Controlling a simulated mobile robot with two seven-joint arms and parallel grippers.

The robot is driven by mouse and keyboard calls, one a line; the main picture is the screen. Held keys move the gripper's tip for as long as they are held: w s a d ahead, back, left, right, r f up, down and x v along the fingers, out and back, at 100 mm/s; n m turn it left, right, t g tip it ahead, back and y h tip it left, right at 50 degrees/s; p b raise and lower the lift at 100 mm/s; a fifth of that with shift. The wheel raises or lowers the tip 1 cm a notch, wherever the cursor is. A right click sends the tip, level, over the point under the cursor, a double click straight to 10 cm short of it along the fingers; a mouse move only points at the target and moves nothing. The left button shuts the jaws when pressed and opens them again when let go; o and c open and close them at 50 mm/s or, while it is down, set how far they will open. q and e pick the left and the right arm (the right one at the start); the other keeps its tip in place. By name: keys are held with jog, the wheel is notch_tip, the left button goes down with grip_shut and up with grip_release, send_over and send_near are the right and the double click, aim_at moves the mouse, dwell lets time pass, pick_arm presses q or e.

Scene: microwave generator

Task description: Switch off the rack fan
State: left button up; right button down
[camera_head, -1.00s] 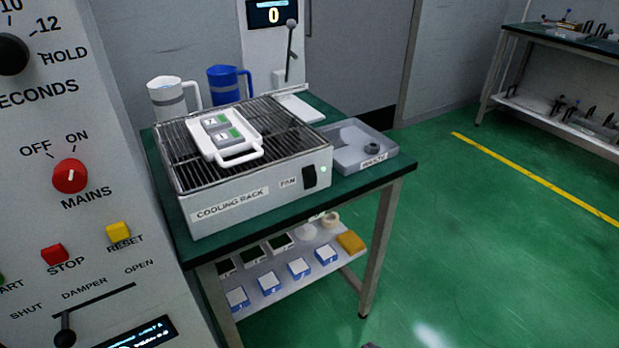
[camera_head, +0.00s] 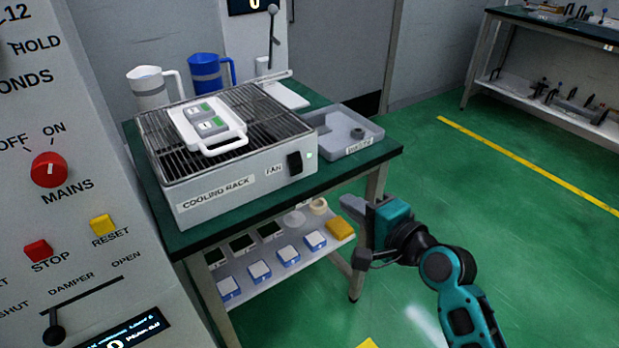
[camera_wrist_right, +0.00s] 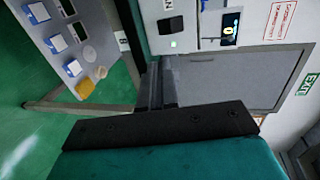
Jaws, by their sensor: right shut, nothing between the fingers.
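The cooling rack (camera_head: 215,195) is a light grey box with a dark grille, standing on a green-topped table. Its front carries a FAN label and a black fan switch (camera_head: 295,162). A small pale light (camera_head: 310,155) beside the switch looks lit; in the right wrist view this light (camera_wrist_right: 173,44) is greenish. The switch's tilt is too small to read. My right gripper (camera_head: 349,207) is shut and empty, in front of the table's right front corner, lower than the switch and to its right, touching nothing. In the right wrist view its fingers (camera_wrist_right: 158,85) point toward the rack. My left gripper is out of view.
A white tray with a handle (camera_head: 232,143) lies on the grille. A grey waste tray (camera_head: 365,141) sits right of the rack. The table edge (camera_head: 390,155) and lower shelf (camera_head: 262,272) are near my gripper. The control panel (camera_head: 85,190) stands left. Floor at right is clear.

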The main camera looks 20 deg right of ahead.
aim_at(301, 173)
jog(key=shift+w, duration=0.1)
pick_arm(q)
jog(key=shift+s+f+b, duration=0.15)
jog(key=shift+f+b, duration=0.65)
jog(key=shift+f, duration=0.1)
pick_arm(e)
jog(key=x, duration=1.4)
jog(key=f+b, duration=0.1)
jog(key=b, duration=0.2)
jog(key=shift+w+a+t, duration=0.1)
jog(key=shift+w+t, duration=0.1)
jog(key=shift+t, duration=0.2)
jog(key=shift+r, duration=0.35)
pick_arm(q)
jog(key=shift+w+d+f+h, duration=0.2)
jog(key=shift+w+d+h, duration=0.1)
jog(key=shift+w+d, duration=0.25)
pick_arm(e)
jog(key=shift+f, duration=0.1)
